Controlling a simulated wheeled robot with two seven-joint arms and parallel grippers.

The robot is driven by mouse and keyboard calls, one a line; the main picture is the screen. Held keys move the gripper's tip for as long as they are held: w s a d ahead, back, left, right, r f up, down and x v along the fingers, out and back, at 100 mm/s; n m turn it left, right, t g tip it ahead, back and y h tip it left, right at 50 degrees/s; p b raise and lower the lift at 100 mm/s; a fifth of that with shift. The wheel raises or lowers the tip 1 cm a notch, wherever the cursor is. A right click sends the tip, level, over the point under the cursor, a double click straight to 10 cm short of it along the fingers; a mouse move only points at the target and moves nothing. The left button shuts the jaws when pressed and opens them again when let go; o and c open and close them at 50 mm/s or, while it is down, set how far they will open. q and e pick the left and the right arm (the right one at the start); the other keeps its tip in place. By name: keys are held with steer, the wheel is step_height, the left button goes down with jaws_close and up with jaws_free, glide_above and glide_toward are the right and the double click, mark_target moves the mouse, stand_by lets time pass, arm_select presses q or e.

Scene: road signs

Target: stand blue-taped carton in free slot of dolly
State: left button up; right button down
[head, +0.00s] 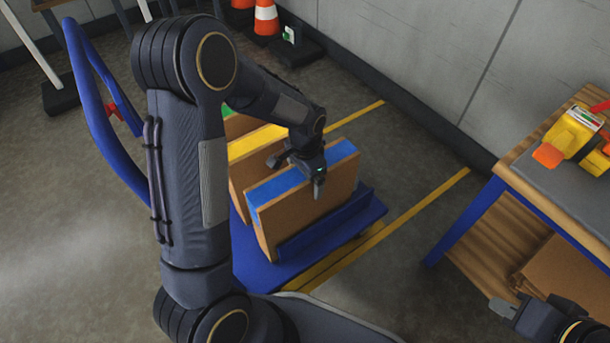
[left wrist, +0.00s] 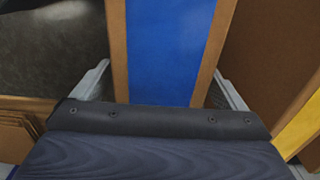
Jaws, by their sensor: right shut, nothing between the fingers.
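The blue-taped carton (head: 285,213) is brown with a blue strip on top. It stands upright on the blue dolly (head: 262,276), behind the low blue wall (head: 325,228) at the front side, which hides part of its base. My left gripper (head: 300,178) is above and astride the carton, with one finger over its near face. In the left wrist view, the blue tape (left wrist: 170,50) runs between two spread fingers, with a slight gap seeming to show on each side. My right gripper (head: 503,308) is shut and empty at the lower right, apart from the dolly.
A yellow-taped carton (head: 258,142) stands just behind, and a green-taped one (head: 226,110) beyond it. The dolly's blue handle (head: 100,125) rises at left. A table (head: 500,172) with yellow and orange items stands at right. Traffic cones (head: 266,20) stand by the wall.

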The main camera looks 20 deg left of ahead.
arm_select(q)
step_height(320, 180, up, 8)
steer(key=p, duration=0.3)
steer(key=shift+f, duration=0.1)
stand_by(0.6)
steer(key=s+a+r+n+t+h, duration=0.15)
steer(key=s+r+n, duration=0.25)
steer(key=s+r, duration=0.6)
steer(key=s+d+r+n+t+h, duration=0.1)
steer(key=s+r+n+t, duration=0.1)
steer(key=s, duration=0.4)
steer(key=s+d+r+n+t+h, duration=0.1)
steer(key=s+d+n+t, duration=0.1)
steer(key=s, duration=0.4)
step_height(320, 180, up, 32)
steer(key=p, duration=3.2)
steer(key=shift+w+a, duration=0.15)
steer(key=shift+a, duration=0.05)
